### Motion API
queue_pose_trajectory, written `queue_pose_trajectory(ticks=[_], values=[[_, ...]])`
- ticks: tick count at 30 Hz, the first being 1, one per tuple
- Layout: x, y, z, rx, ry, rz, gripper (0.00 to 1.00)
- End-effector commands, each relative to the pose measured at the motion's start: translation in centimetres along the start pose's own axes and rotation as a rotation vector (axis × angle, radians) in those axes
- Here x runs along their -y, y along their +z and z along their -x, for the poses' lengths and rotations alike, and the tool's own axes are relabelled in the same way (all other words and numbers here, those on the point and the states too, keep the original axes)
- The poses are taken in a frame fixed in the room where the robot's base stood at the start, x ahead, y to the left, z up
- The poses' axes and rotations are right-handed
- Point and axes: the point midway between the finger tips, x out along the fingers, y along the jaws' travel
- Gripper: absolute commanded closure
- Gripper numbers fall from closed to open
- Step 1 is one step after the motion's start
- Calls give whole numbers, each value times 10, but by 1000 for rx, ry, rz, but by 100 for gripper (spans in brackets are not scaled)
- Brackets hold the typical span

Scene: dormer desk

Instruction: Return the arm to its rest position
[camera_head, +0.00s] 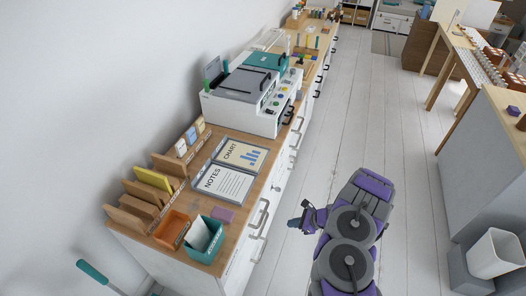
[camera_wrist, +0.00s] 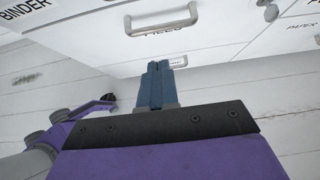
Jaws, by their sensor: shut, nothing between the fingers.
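My arm is purple and grey and shows in the head view, folded over the white plank floor to the right of the long counter. My gripper (camera_head: 294,223) is at its left end, beside the drawer fronts and apart from the things on the counter. In the wrist view my gripper (camera_wrist: 156,68) shows its blue fingers side by side, closed and empty. They point toward a white drawer front with a handle (camera_wrist: 161,20); I cannot tell the exact gap.
The counter (camera_head: 240,215) along the left wall holds a white machine (camera_head: 243,110), clipboards, an orange box (camera_head: 171,229) and a teal box (camera_head: 206,239). Drawer handles stick out. A grey cabinet (camera_head: 478,170) and white bin (camera_head: 496,254) stand right. The floor (camera_head: 365,110) between is clear.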

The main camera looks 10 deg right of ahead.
Motion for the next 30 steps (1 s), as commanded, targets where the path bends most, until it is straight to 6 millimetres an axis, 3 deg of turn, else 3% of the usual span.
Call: queue_pose_trajectory(ticks=[5, 8, 14, 18, 24, 30], values=[[2, 3, 2, 7, 4, 8, 100], [1, 29, 4, 23, 20, 57, 100], [-17, 123, 16, 82, 103, 258, 100], [-39, 184, 34, 121, 176, 414, 100], [-76, 250, 70, 159, 277, 637, 100], [-123, 301, 108, 165, 378, 859, 100]])
